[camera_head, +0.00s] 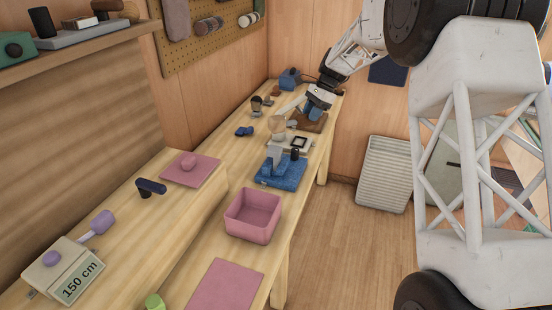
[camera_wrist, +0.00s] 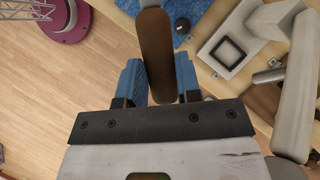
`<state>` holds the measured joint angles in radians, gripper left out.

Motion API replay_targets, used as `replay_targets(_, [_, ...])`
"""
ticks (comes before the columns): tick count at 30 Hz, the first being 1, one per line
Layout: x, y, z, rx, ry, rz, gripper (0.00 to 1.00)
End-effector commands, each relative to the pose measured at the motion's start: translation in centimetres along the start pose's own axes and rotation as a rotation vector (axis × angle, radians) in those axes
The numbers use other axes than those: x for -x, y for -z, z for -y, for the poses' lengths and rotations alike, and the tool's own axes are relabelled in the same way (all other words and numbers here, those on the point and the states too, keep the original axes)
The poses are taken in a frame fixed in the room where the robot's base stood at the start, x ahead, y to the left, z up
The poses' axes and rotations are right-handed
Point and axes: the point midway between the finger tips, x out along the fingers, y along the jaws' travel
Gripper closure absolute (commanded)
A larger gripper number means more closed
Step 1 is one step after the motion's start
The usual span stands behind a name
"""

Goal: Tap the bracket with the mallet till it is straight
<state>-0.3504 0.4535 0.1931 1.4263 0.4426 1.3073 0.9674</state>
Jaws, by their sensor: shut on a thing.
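My gripper (camera_head: 319,101) is at the far end of the workbench. In the wrist view its blue fingers (camera_wrist: 158,88) are shut on a brown rounded bar (camera_wrist: 156,45), which looks like the mallet's handle. The bar runs up between the fingers, and I cannot make out the mallet's head. A pale bar (camera_head: 291,105) lies left of the gripper; a pale bar also shows at the right of the wrist view (camera_wrist: 297,105). I cannot tell which piece is the bracket. A brown block (camera_head: 313,125) sits just below the gripper.
A blue stand (camera_head: 283,174), a pale plate with a black square frame (camera_head: 299,142) and a pink bin (camera_head: 253,216) stand nearer on the bench (camera_head: 213,162). A small blue item (camera_head: 244,131) lies left. A pegboard wall (camera_head: 208,38) bounds the left side.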

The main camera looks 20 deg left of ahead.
Motion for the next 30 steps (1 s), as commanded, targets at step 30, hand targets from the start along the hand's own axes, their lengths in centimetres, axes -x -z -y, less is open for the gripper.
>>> replay_targets(30, [3.3, -1.4, -0.1, 0.002, -0.002, 0.0, 1.0])
